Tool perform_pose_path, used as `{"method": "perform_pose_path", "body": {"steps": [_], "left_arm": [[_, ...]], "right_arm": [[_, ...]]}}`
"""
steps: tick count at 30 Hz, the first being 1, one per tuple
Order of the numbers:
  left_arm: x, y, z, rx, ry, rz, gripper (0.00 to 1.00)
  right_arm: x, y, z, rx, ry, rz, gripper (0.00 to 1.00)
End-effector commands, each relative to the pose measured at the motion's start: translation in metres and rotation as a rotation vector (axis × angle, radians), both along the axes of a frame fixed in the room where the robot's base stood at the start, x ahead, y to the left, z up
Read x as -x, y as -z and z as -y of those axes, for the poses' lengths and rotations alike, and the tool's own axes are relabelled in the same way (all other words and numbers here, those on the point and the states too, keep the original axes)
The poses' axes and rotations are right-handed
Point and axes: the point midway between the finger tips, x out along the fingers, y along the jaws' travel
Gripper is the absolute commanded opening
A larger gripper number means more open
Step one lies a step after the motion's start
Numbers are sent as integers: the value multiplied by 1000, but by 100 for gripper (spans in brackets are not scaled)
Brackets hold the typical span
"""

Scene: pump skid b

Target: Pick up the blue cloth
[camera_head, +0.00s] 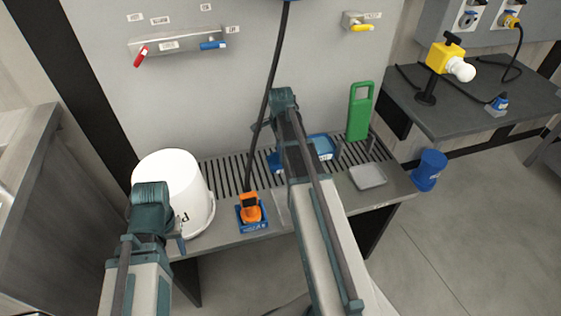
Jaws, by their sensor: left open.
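A blue thing (321,147) with a pale label lies on the slatted bench, partly behind my right arm. I cannot tell whether it is the blue cloth or a tray holding it. My left gripper (180,241) is low at the bench's front left, beside the white bucket (172,172). It is mostly hidden by my own arm, is open and is well apart from the blue thing. My right arm reaches up across the middle of the bench, and its gripper cannot be made out.
An orange device (250,209) stands on a blue base on the bench (225,237), a black cable rising behind it. A green tag-shaped piece (359,112) and a grey tray (368,176) are at the right. A blue bin (428,171) stands on the floor. Valve handles hang on the wall.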

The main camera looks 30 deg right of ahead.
Motion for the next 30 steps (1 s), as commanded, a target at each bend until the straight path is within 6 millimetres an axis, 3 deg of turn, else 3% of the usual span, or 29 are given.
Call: {"method": "perform_pose_path", "body": {"steps": [1,5,20,30], "left_arm": [[0,0,0,0,0,0,50],[0,0,0,0,0,0,50],[0,-1,0,0,0,0,50],[0,-17,0,0,0,0,50]], "right_arm": [[0,0,0,0,0,0,22],[0,0,0,0,0,0,0],[0,-1,0,0,0,0,0],[0,-17,0,0,0,0,0]]}}
